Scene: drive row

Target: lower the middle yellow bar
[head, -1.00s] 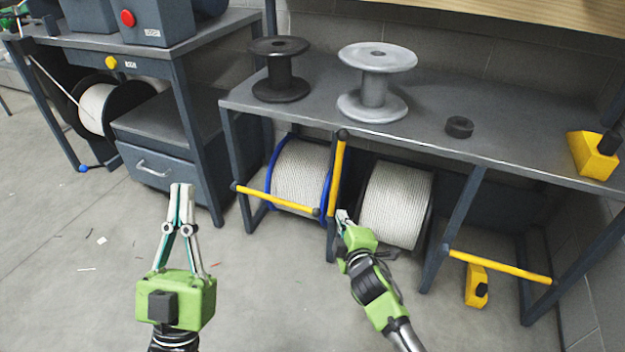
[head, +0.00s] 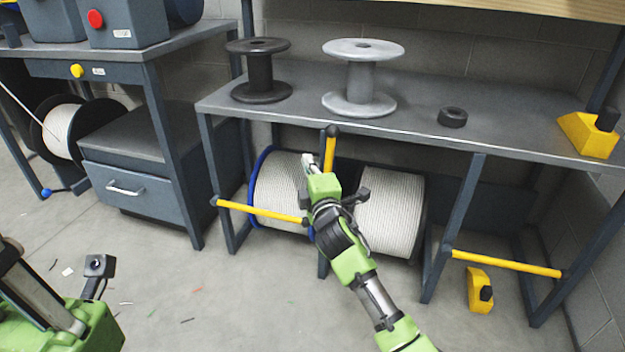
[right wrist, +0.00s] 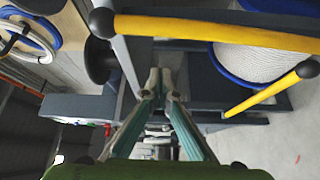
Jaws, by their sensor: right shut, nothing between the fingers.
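The middle yellow bar (head: 330,152) stands upright at the post between the two rope reels, its dark end knob at the top near the bench edge. My right gripper (head: 307,159) is shut and empty, just left of the bar's lower part, which the gripper and wrist hide. In the right wrist view the bar (right wrist: 215,31) runs across the top, apart from the shut fingertips (right wrist: 161,75). My left gripper (head: 55,305) is partly in view at the lower left, too cut off to judge its jaws.
The left yellow bar (head: 258,210) and right yellow bar (head: 505,263) lie roughly level across their bays. Rope reels (head: 392,212) sit behind. Empty spools (head: 362,78) and a black ring (head: 452,117) stand on the bench (head: 410,125).

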